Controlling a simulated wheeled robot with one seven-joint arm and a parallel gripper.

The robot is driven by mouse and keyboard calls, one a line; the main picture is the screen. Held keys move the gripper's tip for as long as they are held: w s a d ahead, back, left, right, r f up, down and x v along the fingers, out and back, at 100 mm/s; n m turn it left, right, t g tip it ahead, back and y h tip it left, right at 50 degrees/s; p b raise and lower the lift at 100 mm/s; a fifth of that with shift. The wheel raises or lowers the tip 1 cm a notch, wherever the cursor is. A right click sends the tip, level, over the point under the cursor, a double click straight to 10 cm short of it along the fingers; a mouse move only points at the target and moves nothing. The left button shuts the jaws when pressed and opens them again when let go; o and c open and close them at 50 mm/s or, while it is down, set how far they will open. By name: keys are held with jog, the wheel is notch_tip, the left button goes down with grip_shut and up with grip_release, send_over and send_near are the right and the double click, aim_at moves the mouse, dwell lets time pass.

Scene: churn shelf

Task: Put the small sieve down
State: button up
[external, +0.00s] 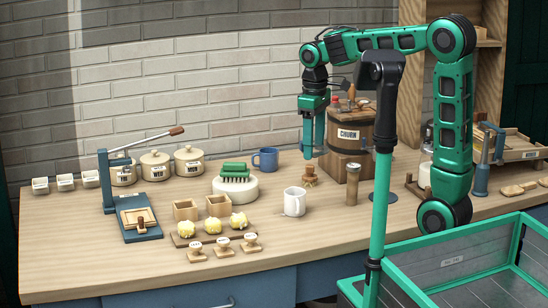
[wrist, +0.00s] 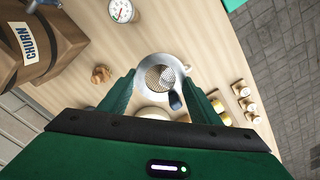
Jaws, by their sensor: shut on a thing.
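The small sieve (wrist: 153,77) shows in the wrist view as a round pale rim with mesh and a dark blue-grey handle (wrist: 175,101). It is between the fingertips of my gripper (wrist: 160,92), which is shut on it. In the external view my gripper (external: 313,152) points down over the table, in front of the churn's left side. I cannot make out the sieve there. In the wrist view the white mug (wrist: 187,69) lies below and partly behind the sieve; it also stands on the table in the external view (external: 294,202).
The wooden churn (external: 347,150) stands right of my gripper. A wooden stamp (external: 309,176) and a dial-topped cylinder (external: 352,186) are nearby. The green brush (external: 235,172) on a white round block, a blue mug (external: 265,160) and butter pieces (external: 238,221) stand left.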

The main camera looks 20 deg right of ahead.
notch_tip(320, 180, down, 5)
jog(key=shift+d, duration=0.1)
send_over(331, 195)
notch_tip(331, 195, down, 7)
jog(key=shift+f, duration=2.05)
jog(key=o, duration=1)
jog(key=shift+f, duration=0.1)
jog(key=shift+o, duration=0.2)
